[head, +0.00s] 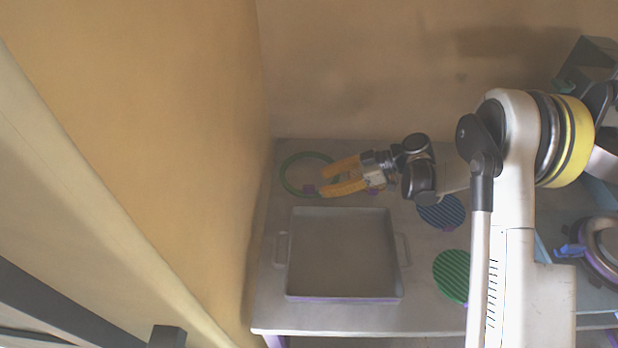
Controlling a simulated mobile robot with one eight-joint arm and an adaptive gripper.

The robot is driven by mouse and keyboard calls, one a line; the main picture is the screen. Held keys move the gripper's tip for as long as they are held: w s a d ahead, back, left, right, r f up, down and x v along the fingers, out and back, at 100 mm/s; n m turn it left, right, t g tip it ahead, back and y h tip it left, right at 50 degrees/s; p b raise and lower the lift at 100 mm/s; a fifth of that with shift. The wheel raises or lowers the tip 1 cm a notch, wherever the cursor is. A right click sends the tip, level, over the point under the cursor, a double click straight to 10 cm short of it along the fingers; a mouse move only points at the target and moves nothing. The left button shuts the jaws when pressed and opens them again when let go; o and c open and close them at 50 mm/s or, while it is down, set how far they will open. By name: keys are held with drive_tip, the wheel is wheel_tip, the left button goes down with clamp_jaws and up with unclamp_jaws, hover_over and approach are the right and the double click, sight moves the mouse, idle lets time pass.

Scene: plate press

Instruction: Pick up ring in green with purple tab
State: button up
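The green ring (283,180) lies flat on the table at the far left, behind the grey tray. Its purple tab (309,189) shows at its front edge, close to the fingertips. My gripper (322,182) has orange fingers and reaches in from the right over the right part of the ring, hiding some of it. The two fingers are apart with a gap between them, and nothing is seen held. I cannot tell how high the fingertips are above the ring or whether they touch it.
The grey tray (290,255) with side handles stands in front of the ring. A blue striped disc (440,213) and a green striped disc (452,275) lie right of it. A wall rises close on the left. A round device (603,250) stands far right.

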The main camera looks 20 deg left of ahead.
sight(312, 186)
drive_tip(key=b+x, duration=0.2)
drive_tip(key=x, duration=0.3)
drive_tip(key=shift+a, duration=0.3)
drive_tip(key=shift+d+r, duration=0.1)
clamp_jaws()
